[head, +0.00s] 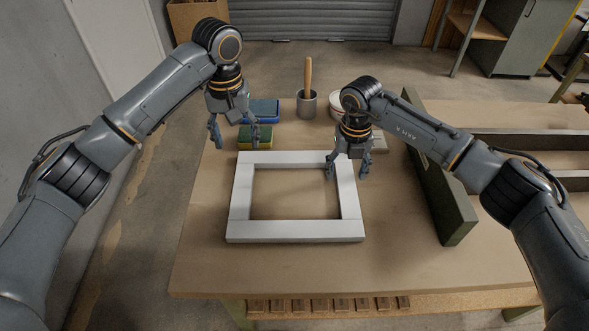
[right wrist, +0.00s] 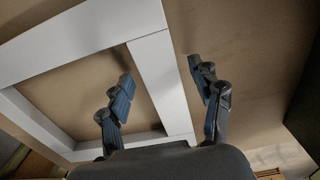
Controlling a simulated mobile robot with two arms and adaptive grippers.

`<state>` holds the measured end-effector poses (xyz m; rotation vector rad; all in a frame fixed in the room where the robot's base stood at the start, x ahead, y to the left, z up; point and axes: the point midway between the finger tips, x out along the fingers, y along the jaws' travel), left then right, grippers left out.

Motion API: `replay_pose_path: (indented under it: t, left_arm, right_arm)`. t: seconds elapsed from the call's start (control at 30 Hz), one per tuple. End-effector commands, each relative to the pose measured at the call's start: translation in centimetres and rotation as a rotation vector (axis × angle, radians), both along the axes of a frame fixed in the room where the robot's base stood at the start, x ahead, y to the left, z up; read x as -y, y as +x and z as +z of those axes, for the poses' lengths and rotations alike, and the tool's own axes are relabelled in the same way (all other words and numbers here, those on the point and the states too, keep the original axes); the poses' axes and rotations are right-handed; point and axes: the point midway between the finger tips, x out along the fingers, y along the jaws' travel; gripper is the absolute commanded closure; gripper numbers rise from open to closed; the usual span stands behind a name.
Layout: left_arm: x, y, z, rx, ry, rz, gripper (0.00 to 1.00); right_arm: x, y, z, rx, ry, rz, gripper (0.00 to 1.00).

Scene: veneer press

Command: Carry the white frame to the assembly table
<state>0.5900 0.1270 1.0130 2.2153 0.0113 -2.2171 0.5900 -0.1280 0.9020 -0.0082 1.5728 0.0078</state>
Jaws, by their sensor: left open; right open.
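The white frame (head: 241,198), a rectangle with an open middle, lies flat on a brown-topped table (head: 420,275). It also shows in the right wrist view (right wrist: 160,80). My left gripper (head: 236,141) is open and empty above the frame's far left corner. My right gripper (head: 346,172) is open at the frame's right bar. In the right wrist view its fingers (right wrist: 161,75) are on either side of that bar, one over the opening and one outside. I cannot tell whether they touch it. I cannot tell which table is the assembly table.
A dark green upright board (head: 440,195) is to the right. The table's front part is clear.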

Motion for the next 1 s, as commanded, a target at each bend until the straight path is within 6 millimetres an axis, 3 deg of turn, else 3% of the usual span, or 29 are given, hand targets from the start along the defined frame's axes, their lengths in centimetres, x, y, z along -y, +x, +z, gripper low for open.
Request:
replay_pose_path:
  t: [0.5, 0.7, 1.0]
  left_arm:
    - [0.0, 0.0, 0.0, 0.000, 0.000, 0.000, 0.35]
    - [0.0, 0.0, 0.0, 0.000, 0.000, 0.000, 0.35]
    - [0.0, 0.0, 0.0, 0.000, 0.000, 0.000, 0.35]
  right_arm:
    - [0.0, 0.1, 9.8, 0.002, 0.001, -0.001, 0.35]
    - [0.0, 0.1, 11.2, 0.001, 0.001, 0.000, 0.35]
    - [0.0, 0.0, 11.3, 0.000, 0.001, 0.000, 0.35]
